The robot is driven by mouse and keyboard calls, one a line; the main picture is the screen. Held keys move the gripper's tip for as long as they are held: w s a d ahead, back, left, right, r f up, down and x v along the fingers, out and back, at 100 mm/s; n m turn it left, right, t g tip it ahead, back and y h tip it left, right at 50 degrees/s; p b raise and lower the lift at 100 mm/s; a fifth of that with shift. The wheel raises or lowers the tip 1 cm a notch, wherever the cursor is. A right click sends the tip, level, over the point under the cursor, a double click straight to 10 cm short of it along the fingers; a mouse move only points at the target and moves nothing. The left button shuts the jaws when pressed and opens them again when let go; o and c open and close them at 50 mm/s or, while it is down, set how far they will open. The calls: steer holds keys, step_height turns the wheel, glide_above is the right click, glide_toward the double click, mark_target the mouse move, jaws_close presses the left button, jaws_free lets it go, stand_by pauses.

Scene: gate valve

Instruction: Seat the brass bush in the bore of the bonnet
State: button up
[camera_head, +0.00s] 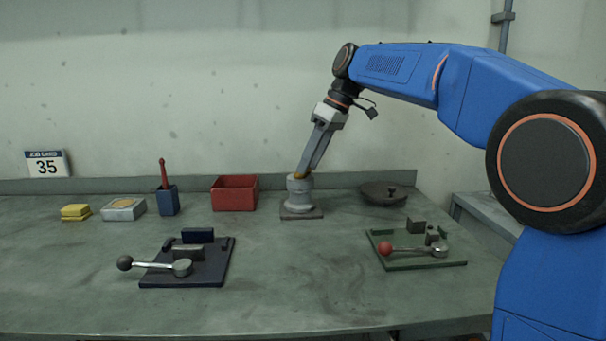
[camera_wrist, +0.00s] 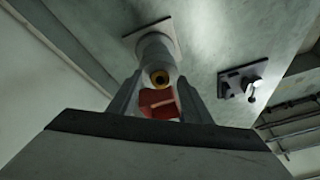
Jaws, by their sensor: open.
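The bonnet (camera_head: 300,196) is a grey, stepped round body on a square foot, upright near the back of the bench. In the wrist view the bonnet (camera_wrist: 154,50) lies just beyond the fingers. The brass bush (camera_wrist: 159,77) shows there as a brass ring with a dark hole at the bonnet's upper end; how deep it sits cannot be told. In the head view only a bit of brass shows at the fingertips. My gripper (camera_head: 302,175) points down at the bonnet's top. In the wrist view its fingers (camera_wrist: 158,86) are apart, one on each side of the bush.
A red bin (camera_head: 235,194) stands left of the bonnet, a dark round lidded piece (camera_head: 383,194) right. A blue holder (camera_head: 168,200), grey block (camera_head: 124,209) and yellow blocks (camera_head: 75,212) stand farther left. Dark blue (camera_head: 210,270) and green (camera_head: 440,262) lever fixtures lie in front, with clear bench between.

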steer(key=shift+c, duration=0.4)
steer(key=c, duration=1)
jaws_close()
steer(key=shift+r, duration=0.1)
